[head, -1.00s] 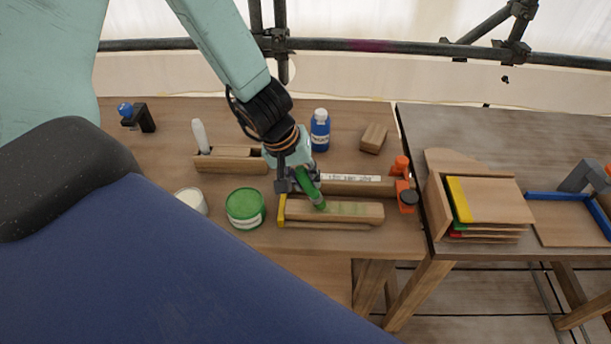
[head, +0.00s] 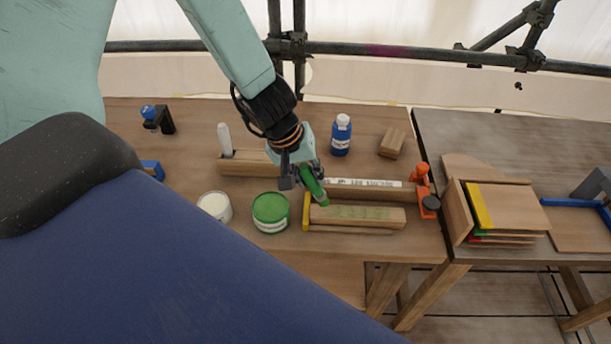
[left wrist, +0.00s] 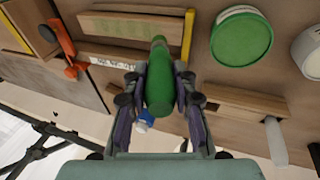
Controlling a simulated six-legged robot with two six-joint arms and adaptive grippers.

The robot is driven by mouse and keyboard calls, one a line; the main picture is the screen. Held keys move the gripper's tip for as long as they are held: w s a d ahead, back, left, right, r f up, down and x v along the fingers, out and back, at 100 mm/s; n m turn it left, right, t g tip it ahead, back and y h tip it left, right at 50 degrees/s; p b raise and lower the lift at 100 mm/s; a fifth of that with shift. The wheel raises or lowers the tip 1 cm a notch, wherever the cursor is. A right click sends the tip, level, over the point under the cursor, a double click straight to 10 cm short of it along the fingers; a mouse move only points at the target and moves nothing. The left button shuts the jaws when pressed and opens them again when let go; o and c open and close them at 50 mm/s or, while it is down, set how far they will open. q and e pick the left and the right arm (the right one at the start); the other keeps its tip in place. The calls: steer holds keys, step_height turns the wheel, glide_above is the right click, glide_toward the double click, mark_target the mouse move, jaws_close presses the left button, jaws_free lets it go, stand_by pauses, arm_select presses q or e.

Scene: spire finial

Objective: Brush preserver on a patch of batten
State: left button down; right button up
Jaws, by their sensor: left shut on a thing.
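My left gripper (head: 306,178) is shut on a green brush (head: 313,185), which points down towards the left end of the batten. The brush also shows between the fingers in the left wrist view (left wrist: 159,80). The batten (head: 385,223) is a wooden bar lying on the bench, with a greenish patch along its top and a yellow stop (head: 306,211) at its left end. I cannot tell whether the brush tip touches the batten. A green tin (head: 271,213) stands left of the batten; it also shows in the left wrist view (left wrist: 241,36). My right gripper is not in view.
A white tin (head: 214,207), a blue bottle (head: 341,136), a wooden block (head: 392,143) and a wooden holder (head: 240,165) stand on the bench. An orange clamp (head: 422,184) sits at the right end. A second table (head: 460,135) with coloured boards (head: 507,206) stands right.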

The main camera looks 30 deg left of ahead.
arm_select(q)
steer(key=r+p, duration=0.2)
steer(key=d+r+p, duration=0.1)
steer(key=shift+w+r, duration=0.25)
steer(key=shift+r, duration=0.05)
steer(key=shift+s+a+r+p, duration=0.1)
steer(key=shift+a+r+p, duration=0.05)
steer(key=shift+r+p, duration=0.6)
steer(key=shift+s+a+r+p, duration=0.1)
steer(key=shift+a+r+p, duration=0.15)
steer(key=shift+r+p, duration=0.15)
steer(key=shift+d, duration=0.35)
steer(key=shift+f, duration=0.1)
steer(key=shift+a, duration=0.3)
steer(key=shift+d, duration=0.25)
steer(key=shift+a, duration=0.1)
